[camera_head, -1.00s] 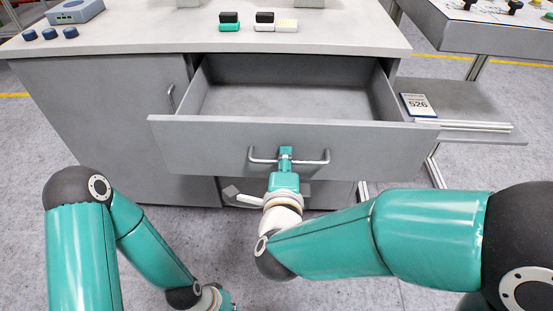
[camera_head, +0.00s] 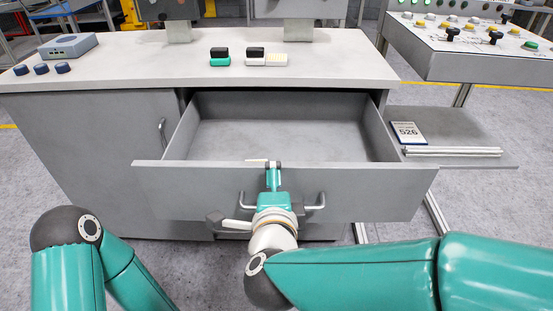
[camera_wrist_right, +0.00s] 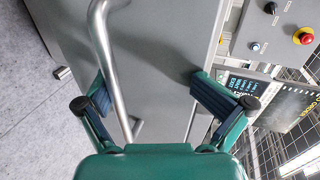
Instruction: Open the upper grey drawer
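The upper grey drawer (camera_head: 370,192) stands pulled out under the worktop, and its empty inside shows in the head view. Its bar handle (camera_head: 318,203) is on the front panel, with the middle hidden behind my right gripper. My right gripper (camera_head: 273,166) is in front of the panel, its tips near the panel's top edge. In the right wrist view my right gripper (camera_wrist_right: 155,95) has its fingers spread wide. The handle (camera_wrist_right: 108,60) runs beside the left finger there, not clamped. My left arm is at the lower left of the head view, its gripper out of frame.
On the worktop (camera_head: 150,85) are a blue-grey box (camera_head: 68,46), several dark blue knobs and small coloured blocks (camera_head: 219,57). A side shelf (camera_head: 455,130) holds a "526" sign (camera_head: 408,133). A control panel (camera_head: 475,40) stands at right. Floor shows on both sides.

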